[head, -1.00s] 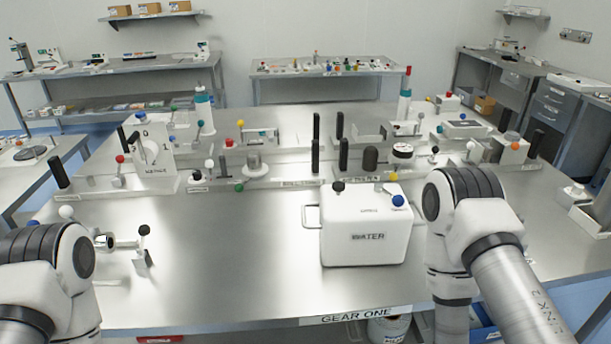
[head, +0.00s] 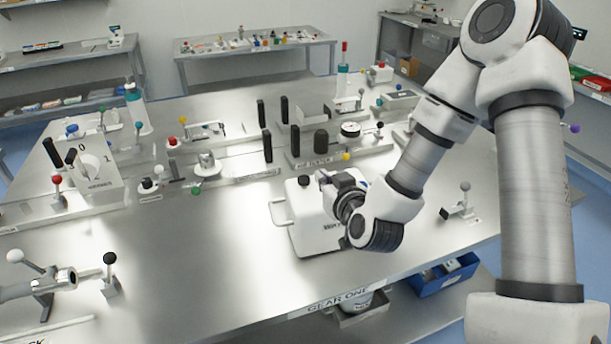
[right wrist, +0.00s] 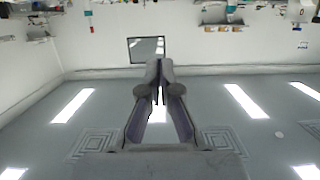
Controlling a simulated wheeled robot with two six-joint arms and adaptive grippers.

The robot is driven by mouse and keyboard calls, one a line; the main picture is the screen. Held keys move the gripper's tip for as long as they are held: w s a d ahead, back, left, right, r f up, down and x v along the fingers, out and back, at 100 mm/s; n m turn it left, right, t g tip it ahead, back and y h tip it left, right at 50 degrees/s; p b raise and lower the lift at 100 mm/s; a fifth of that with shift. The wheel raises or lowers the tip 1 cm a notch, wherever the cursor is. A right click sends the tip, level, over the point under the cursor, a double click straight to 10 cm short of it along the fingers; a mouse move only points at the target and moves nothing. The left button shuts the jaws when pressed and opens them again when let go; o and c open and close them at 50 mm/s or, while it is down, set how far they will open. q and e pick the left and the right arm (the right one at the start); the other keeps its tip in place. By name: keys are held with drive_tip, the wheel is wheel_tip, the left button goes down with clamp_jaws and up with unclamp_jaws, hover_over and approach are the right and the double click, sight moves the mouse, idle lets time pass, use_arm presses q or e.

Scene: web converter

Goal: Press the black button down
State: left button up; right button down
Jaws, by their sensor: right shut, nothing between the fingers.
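A black button (head: 304,181) stands up from the top of the white box marked WATER (head: 307,240) in the head view. My right gripper (head: 323,177) is over the right part of the box top, just right of the black button and apart from it as far as I can tell. The blue knob on the box is hidden behind the gripper. In the right wrist view the two fingers (right wrist: 159,66) are together and empty, with wall and ceiling lights beyond. That view does not show the button. My left gripper is out of view.
A row of fixtures with black posts (head: 268,145) and coloured knobs stands behind the box. A white switch panel (head: 95,170) stands at the left. A lever with a grey ball (head: 465,186) stands to the right. The metal table (head: 220,265) is clear left of the box.

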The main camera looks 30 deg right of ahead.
hover_over(307, 192)
wheel_tip(307, 192, down, 2)
drive_tip(key=shift+w+f+p, duration=0.1)
drive_tip(key=shift+w+p, duration=0.05)
drive_tip(key=shift+p, duration=0.3)
wheel_tip(307, 192, down, 3)
drive_tip(key=shift+a+f+p, duration=0.1)
drive_tip(key=shift+a+p, duration=0.05)
drive_tip(key=shift+p, duration=0.25)
drive_tip(key=shift+f, duration=0.55)
